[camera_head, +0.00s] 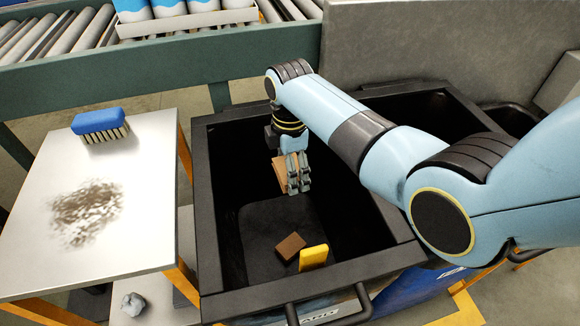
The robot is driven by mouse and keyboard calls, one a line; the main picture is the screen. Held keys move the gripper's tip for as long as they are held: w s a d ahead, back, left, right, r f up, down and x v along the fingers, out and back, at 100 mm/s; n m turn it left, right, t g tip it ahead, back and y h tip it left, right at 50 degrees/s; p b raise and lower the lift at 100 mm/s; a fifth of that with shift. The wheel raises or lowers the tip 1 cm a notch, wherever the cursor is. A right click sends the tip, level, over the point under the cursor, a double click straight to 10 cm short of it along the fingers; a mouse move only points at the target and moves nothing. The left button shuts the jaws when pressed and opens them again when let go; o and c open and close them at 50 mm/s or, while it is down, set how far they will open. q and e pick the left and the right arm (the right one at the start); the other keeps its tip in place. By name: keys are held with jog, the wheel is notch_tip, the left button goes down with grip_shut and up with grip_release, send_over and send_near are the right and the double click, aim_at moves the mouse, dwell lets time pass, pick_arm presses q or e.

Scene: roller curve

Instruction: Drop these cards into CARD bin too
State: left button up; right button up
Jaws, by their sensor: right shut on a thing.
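My right gripper (296,178) comes in from the right. Its fingers point down inside the black bin (211,230) and are shut on a tan piece of card (280,170). The card is held above the bin's floor, partly hidden behind the fingers. Below it in the bin lie a small brown block-like piece (290,246) and an upright yellow piece (313,257). White lettering, partly cut off, shows on the bin's front near the lower edge. My left gripper is not in view.
A white table (140,200) at left carries a blue brush (98,123) and a dark smear of dirt (86,212). A crumpled grey lump (132,304) lies on a lower shelf. A roller conveyor (60,35) with a tray of blue-white cans (175,8) runs behind. Another black bin compartment (425,110) is behind my arm.

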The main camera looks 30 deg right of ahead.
jog(key=o, duration=0.8)
jog(key=shift+r, duration=0.15)
notch_tip(320, 180, up, 12)
jog(key=shift+f, duration=0.1)
